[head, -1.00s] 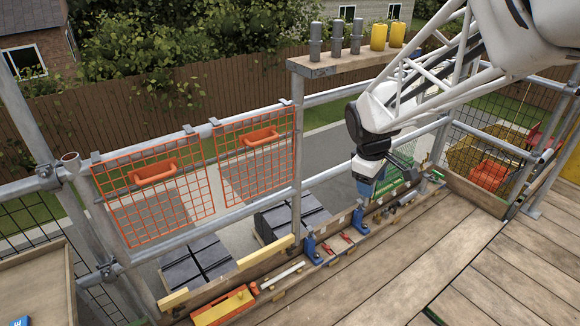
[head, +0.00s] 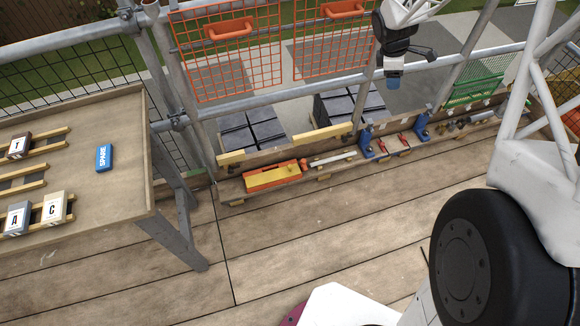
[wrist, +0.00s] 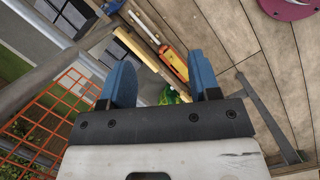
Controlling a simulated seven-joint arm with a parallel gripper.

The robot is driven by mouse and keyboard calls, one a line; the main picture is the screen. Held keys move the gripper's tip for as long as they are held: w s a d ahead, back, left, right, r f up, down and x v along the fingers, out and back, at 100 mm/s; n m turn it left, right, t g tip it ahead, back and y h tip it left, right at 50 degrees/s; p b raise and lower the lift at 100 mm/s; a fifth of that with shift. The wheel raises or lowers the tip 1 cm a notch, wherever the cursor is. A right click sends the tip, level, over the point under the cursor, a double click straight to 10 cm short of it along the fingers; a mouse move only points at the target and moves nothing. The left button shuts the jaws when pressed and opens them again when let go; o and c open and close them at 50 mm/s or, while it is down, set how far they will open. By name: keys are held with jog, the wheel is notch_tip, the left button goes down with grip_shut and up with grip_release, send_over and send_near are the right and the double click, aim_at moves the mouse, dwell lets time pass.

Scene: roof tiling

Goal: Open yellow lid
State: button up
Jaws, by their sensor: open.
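The yellow lid (head: 273,177) lies flat and closed on a long orange box in the low wooden tray at the foot of the railing. A small dark knob or catch shows near its right end. The lid (wrist: 173,65) also shows in the wrist view, beyond the fingertips and apart from them. My gripper (head: 393,84) is up and to the right of the box, near the railing. In the wrist view my gripper (wrist: 163,76) has its two blue fingers spread, with nothing held between them.
Two blue clamp-like fixtures (head: 372,143) stand in the tray right of the box. Orange mesh panels (head: 232,70) and metal rails rise behind it. A wooden table (head: 110,190) with lettered blocks stands at left. The plank floor (head: 300,220) in front is clear.

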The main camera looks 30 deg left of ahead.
jog(key=w+a+f+n, duration=0.2)
jog(key=a+f+n, duration=0.1)
jog(key=a+f, duration=0.3)
jog(key=w+a+f+n, duration=0.2)
jog(key=a+f, duration=0.2)
jog(key=f, duration=0.4)
jog(key=n+t, duration=0.1)
jog(key=n, duration=1.7)
send_over(289, 166)
jog(key=s+a, duration=0.2)
notch_tip(289, 166, down, 52)
jog(key=r, duration=0.1)
jog(key=shift+w+a+f+h, duration=0.15)
jog(key=shift+w+f+h, duration=0.1)
jog(key=shift+h, duration=0.15)
jog(key=shift+f, duration=0.1)
jog(key=shift+x, duration=3.8)
jog(key=shift+w, duration=0.15)
grip_shut()
